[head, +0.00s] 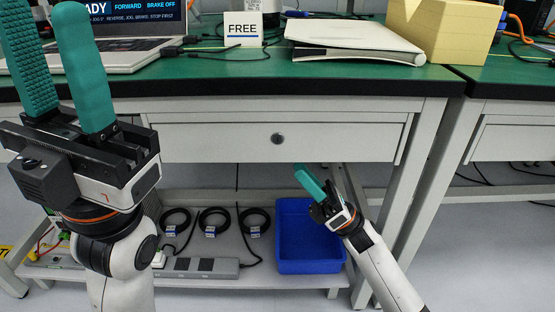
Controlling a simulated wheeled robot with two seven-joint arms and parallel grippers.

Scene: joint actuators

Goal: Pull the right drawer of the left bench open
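The left bench (240,86) has a green top and a white frame. Its right drawer (215,144) is a wide white front under the top, and it looks shut. A small round dark knob or lock (277,138) sits on the front. My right gripper (304,174) is below and right of the knob, apart from it, near the drawer's lower edge. Its teal fingers are seen edge-on and overlap, so its opening is unclear. My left gripper (42,8) is raised at the far left, with its two teal fingers apart and empty.
A blue bin (310,255), cable coils (214,222) and a power strip (200,267) are on the lower shelf. Another bench (505,78) stands right.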

